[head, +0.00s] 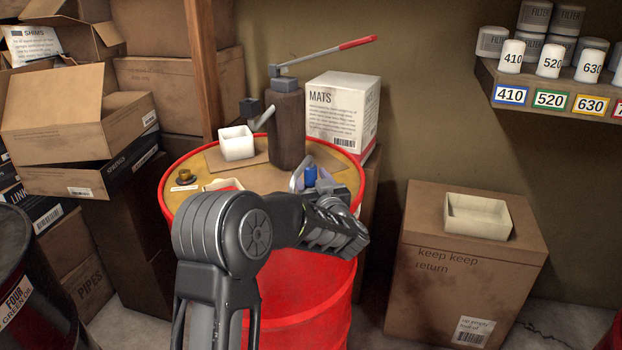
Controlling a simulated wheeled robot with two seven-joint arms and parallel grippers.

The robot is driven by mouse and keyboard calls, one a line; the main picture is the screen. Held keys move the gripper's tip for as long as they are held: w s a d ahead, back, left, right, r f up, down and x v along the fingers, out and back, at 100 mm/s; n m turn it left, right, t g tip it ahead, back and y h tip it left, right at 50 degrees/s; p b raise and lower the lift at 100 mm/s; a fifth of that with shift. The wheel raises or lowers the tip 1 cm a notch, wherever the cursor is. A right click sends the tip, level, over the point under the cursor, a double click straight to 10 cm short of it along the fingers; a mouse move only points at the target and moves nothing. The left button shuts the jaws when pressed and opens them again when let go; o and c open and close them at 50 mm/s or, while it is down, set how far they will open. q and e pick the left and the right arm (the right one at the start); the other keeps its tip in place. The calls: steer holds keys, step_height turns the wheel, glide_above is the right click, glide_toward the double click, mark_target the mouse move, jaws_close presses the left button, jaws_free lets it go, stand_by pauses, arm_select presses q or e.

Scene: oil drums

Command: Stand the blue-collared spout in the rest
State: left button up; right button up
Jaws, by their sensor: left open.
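The blue-collared spout (310,174) is on the right part of the red drum's top. Its blue collar and a pale grey piece beside it show, and its lower part is hidden. My left arm reaches across the front of the drum. My left gripper (328,190) is open, close beside the blue collar and partly hidden by my own wrist. I cannot tell whether its fingers touch the spout. I cannot make out the rest for certain. My right gripper is not in view.
The red drum (310,290) bears a dark hand pump (287,128) with a red-tipped lever, a white open box (237,142) and a small brass piece (185,175). A MATS box (343,108) stands behind. A carton with a cream tray (478,216) stands right; cartons crowd the left.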

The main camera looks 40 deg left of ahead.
arm_select(q)
steer(key=v, duration=0.8)
stand_by(0.5)
